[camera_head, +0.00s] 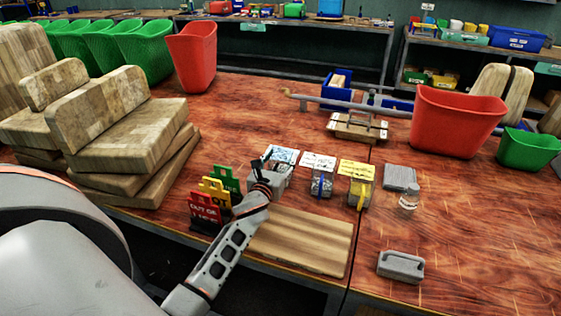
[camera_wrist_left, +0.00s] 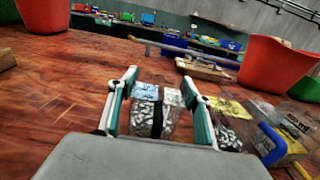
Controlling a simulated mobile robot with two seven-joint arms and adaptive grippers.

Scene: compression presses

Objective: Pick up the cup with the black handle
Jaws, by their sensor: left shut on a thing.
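The cup with the black handle (camera_head: 277,181) is a clear, boxy container near the middle of the head view, partly hidden by my gripper. In the left wrist view the cup (camera_wrist_left: 143,112) shows small metal parts inside and a dark upright handle facing me. My left gripper (camera_head: 262,178) is at the cup, with its fingers on either side of it; it also shows in the wrist view (camera_wrist_left: 157,92). It is shut on the cup. I cannot tell whether the cup's base is off the table. My right gripper is not in view.
A cup with a blue handle (camera_head: 321,184) and a yellow-labelled cup (camera_head: 358,191) stand to the right. Red, yellow and green signs (camera_head: 205,207) stand close left. A wooden board (camera_head: 305,240) lies in front. A grey handled block (camera_head: 400,266) is at front right.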

